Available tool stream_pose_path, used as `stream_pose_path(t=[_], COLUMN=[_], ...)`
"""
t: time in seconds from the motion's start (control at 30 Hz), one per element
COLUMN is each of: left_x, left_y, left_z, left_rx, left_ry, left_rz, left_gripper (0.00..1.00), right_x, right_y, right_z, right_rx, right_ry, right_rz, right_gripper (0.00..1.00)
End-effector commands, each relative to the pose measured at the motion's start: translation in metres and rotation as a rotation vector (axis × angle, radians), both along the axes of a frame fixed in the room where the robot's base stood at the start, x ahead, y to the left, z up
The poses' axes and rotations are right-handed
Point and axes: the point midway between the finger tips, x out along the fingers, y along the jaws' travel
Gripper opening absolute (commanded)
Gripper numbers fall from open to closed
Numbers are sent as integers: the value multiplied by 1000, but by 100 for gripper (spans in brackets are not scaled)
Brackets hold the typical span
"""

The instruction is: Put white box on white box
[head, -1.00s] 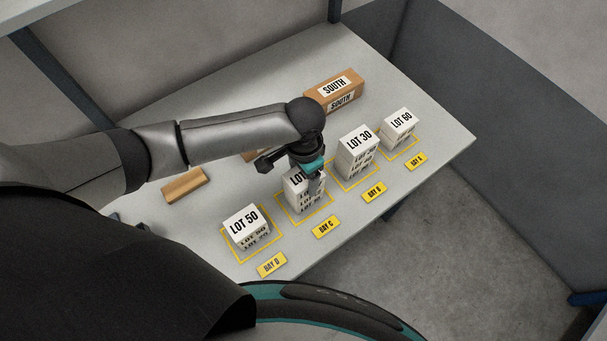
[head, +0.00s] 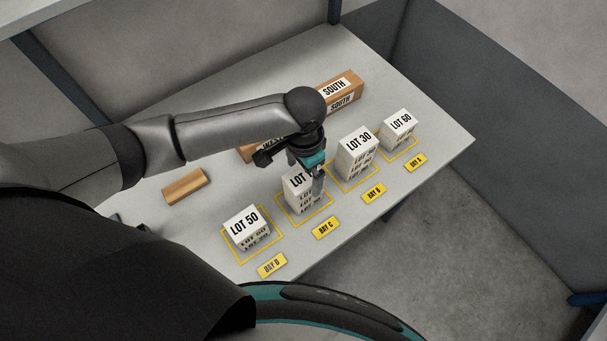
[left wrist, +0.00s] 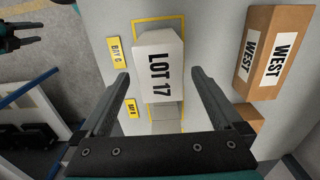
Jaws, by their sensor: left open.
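White boxes stand in stacks on the grey table. My left gripper (head: 307,174) is open at the top of the BAY C stack (head: 306,203), whose label it partly hides. In the left wrist view, the top box reads LOT 17 (left wrist: 160,72) and lies between the spread fingers, with small gaps at both sides. Other white stacks are LOT 50 (head: 244,226) at BAY D, LOT 30 (head: 358,152) at BAY B and LOT 60 (head: 399,128) at BAY A. What seems to be my right gripper (left wrist: 25,34) shows at the left wrist view's upper left; its jaws are unclear.
A brown SOUTH box (head: 344,91) stands behind the stacks. A brown WEST box (left wrist: 277,50) shows in the left wrist view, mostly hidden by my arm in the head view. A small wooden block (head: 185,186) lies at left. Yellow outlines and bay labels mark the table front.

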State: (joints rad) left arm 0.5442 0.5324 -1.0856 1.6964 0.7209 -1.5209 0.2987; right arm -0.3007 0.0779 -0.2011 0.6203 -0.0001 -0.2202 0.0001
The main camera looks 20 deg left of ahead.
Motion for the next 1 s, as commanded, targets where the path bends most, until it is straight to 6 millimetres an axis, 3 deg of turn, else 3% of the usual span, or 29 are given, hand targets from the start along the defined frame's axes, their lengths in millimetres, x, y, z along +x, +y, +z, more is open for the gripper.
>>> stream_pose_path(t=[0.2, 0.4, 0.6, 1.0], left_x=[1, 1, 0, 0], left_y=[0, 0, 0, 0], left_z=[52, 82, 93, 93], left_rx=[-2, -1, 1, 1], left_ry=[-4, -2, 1, 1], left_rz=[-1, 1, 0, 1], left_gripper=[100, 100, 100, 100], right_x=[0, 0, 0, 0], right_y=[0, 0, 0, -1], right_z=[8, 11, 11, 11], right_rx=[0, 0, -1, -1], right_ry=[0, 0, 0, 0], right_rz=[0, 0, -1, -1], right_gripper=[50, 50, 50, 50])
